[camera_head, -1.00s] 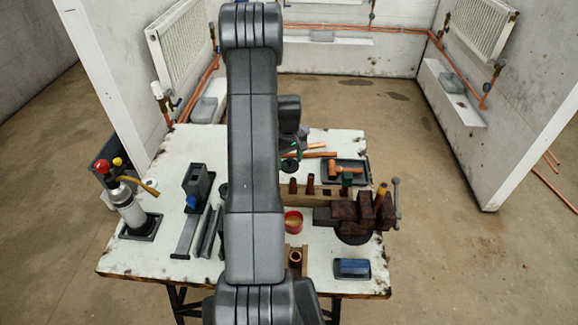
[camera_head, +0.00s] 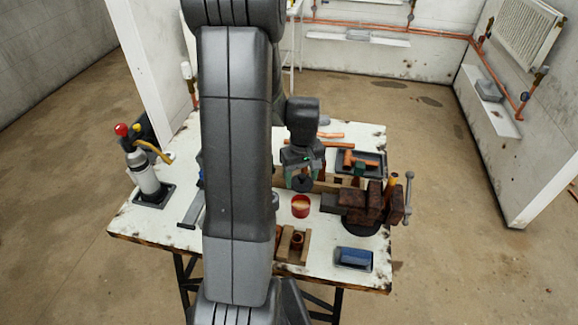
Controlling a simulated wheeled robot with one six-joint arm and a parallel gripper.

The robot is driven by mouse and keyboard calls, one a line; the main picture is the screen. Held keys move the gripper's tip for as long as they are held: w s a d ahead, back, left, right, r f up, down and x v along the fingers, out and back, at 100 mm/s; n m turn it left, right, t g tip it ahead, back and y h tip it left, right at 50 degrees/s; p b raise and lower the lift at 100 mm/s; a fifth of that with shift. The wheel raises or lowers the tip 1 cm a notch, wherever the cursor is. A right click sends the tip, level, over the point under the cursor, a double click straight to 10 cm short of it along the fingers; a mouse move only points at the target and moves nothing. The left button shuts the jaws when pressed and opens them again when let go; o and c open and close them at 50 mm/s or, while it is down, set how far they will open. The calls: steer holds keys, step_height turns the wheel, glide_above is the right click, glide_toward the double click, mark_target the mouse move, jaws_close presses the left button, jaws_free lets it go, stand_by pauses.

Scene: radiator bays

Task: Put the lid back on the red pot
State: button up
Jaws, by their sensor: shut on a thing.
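My gripper (camera_head: 301,181) is just behind the pot in the picture, pointing down, with greenish fingers. It is shut on a small dark round piece that looks like the lid (camera_head: 303,185). The lid is apart from the pot, and its exact height above the bench is hard to tell. My arm hides the left middle of the bench.
A rusty vise (camera_head: 368,205) stands right of the pot. A wooden block with a copper fitting (camera_head: 293,243) and a blue box (camera_head: 354,258) are in front. A dark tray with copper fittings (camera_head: 362,162) lies behind. A gas torch (camera_head: 145,175) stands at the left.

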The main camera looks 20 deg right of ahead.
steer(key=shift+s+a+f, duration=0.15)
steer(key=shift+s+a, duration=0.1)
steer(key=shift+s, duration=0.25)
steer(key=shift+f+b, duration=2.35)
steer(key=shift+f, duration=0.75)
steer(key=shift+f+b, duration=0.15)
steer(key=shift+b, duration=0.3)
steer(key=o, duration=1.3)
steer(key=shift+o, duration=0.2)
steer(key=shift+r+p, duration=2.55)
steer(key=shift+r, duration=1)
